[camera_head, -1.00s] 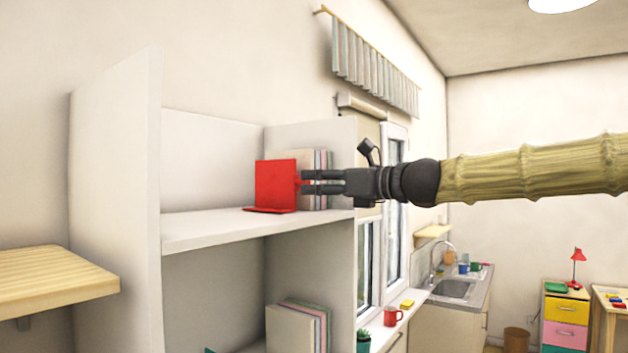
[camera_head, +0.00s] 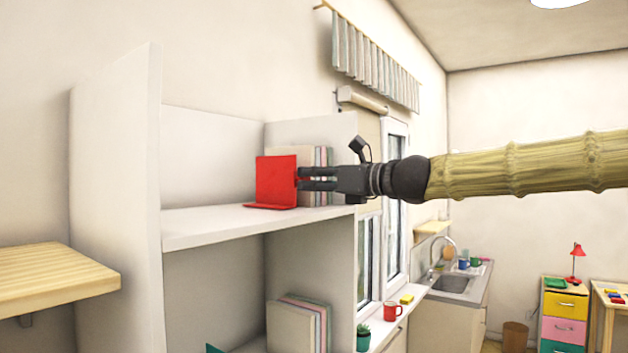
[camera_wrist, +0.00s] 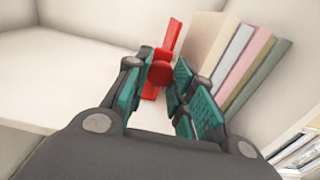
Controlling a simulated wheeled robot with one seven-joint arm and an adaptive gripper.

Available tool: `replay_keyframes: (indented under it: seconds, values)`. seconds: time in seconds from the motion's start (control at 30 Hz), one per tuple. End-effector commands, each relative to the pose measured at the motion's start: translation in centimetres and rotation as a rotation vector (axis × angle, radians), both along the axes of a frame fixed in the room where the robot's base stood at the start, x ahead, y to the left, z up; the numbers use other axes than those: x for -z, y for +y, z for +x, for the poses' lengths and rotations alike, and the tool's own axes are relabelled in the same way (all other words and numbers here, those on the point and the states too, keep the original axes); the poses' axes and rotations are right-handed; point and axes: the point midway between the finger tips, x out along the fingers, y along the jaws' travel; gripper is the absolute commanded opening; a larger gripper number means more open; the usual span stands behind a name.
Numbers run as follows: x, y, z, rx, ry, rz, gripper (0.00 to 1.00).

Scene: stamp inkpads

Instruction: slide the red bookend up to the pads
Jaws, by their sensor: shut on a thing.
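The red bookend (camera_head: 276,180) stands upright on the upper white shelf, its flat foot on the board. My gripper (camera_head: 303,179) reaches in from the right and is shut on the bookend's round red knob (camera_wrist: 160,73). In the wrist view the knob sits between the teal-padded fingers (camera_wrist: 158,80). The pads (camera_head: 317,165), upright in beige, grey, pink and green, stand on the same shelf behind and right of the bookend. They also show in the wrist view (camera_wrist: 236,60), beside the bookend's plate. I cannot tell whether a small gap remains between them.
The white shelf board (camera_head: 210,227) is bare left of the bookend. A tall side panel (camera_head: 115,170) bounds it at left. More upright pads (camera_head: 298,325) stand on the shelf below. A wooden shelf (camera_head: 55,280) juts out at far left.

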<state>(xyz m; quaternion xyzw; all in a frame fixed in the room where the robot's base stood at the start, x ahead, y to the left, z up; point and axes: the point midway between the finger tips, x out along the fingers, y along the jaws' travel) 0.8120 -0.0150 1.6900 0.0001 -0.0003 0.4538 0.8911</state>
Motion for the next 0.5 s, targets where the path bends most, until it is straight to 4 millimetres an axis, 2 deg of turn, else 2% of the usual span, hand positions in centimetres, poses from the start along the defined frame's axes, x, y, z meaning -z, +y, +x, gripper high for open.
replay_keyframes:
  seconds: [0.5]
  values:
    - [-0.1, -2.1, 2.9, 0.001, 0.001, 0.001, 0.00]
